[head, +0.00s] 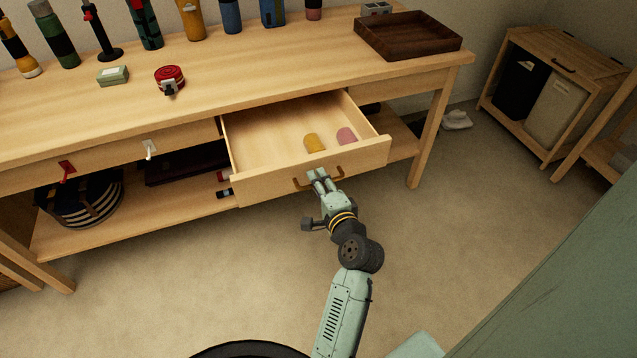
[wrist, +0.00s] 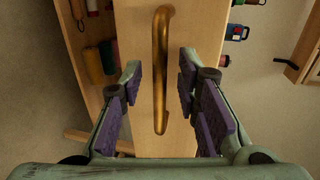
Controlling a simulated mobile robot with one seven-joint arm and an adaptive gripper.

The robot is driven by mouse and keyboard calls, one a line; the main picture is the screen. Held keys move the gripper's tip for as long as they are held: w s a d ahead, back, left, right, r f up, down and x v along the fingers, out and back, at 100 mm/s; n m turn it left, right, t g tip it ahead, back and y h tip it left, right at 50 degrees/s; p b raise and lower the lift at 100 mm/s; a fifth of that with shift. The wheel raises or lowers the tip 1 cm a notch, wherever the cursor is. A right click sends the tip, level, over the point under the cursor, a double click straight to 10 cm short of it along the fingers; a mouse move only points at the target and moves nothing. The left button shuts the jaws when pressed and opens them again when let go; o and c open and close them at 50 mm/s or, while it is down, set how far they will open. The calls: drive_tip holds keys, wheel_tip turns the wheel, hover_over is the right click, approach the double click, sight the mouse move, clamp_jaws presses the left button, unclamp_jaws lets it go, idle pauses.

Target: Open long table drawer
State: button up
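The long table (head: 60,110) is light wood with a drawer (head: 270,130) pulled well out of its front. Inside the drawer lie a yellow item (head: 314,143) and a pink item (head: 346,136). The drawer's bronze bar handle (head: 298,185) is on its front panel; it also shows in the wrist view (wrist: 160,70). My gripper (head: 318,174) is at the handle. In the wrist view my gripper (wrist: 161,72) has its purple-padded fingers apart on either side of the handle, with a visible gap on both sides.
Bottles, a red tape roll (head: 170,77) and a brown tray (head: 408,36) are on the tabletop. A striped basket (head: 82,200) sits on the lower shelf. A wooden hamper unit (head: 545,90) stands at right. The floor in front of the drawer is clear around my arm.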

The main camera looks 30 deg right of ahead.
drive_tip(key=v, duration=0.7)
drive_tip(key=shift+s, duration=0.1)
idle(0.4)
